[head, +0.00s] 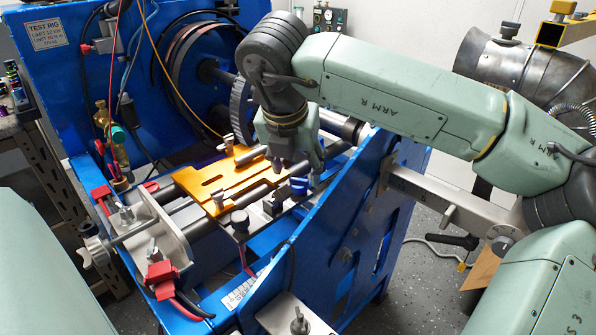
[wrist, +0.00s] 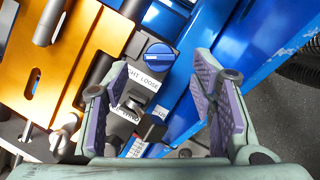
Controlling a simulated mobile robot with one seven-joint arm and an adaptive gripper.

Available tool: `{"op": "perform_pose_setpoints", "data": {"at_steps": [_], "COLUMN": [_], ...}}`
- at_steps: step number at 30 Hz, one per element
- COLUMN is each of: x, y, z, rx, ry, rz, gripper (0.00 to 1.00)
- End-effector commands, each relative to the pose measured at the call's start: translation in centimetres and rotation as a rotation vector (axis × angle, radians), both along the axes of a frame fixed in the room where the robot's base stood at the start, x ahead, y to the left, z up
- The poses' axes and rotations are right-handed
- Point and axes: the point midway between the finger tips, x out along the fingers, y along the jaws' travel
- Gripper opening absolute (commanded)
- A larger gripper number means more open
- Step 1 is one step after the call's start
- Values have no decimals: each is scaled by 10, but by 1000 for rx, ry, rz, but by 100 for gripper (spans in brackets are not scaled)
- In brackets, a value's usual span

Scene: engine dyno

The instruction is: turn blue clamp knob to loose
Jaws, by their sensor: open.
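The knob also shows in the head view (head: 299,186), just below my gripper (head: 297,166). In the wrist view my gripper (wrist: 162,78) is open, its purple-padded fingers spread to either side below the knob.
An orange slotted plate (head: 210,183) lies left of the knob, with upright bolts and a dark knob (head: 239,220) near it. The blue rig wall (head: 345,215) rises close on the right. Steel rods and black fittings crowd the space around.

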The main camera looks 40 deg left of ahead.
Motion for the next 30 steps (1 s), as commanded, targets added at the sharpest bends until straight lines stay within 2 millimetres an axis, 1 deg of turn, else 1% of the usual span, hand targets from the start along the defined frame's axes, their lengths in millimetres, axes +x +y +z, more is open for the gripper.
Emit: {"op": "perform_pose_setpoints", "data": {"at_steps": [3, 7, 11, 18, 30], "x": [6, 10, 12, 12, 12], "y": [3, 5, 7, 7, 6], "z": [-16, -28, -33, -34, -34], "rx": [-1, 0, 1, 1, 1], "ry": [3, 2, 0, -1, -1], "rz": [2, 3, 3, 1, 1], "gripper": [52, 52, 52, 52, 25]}}
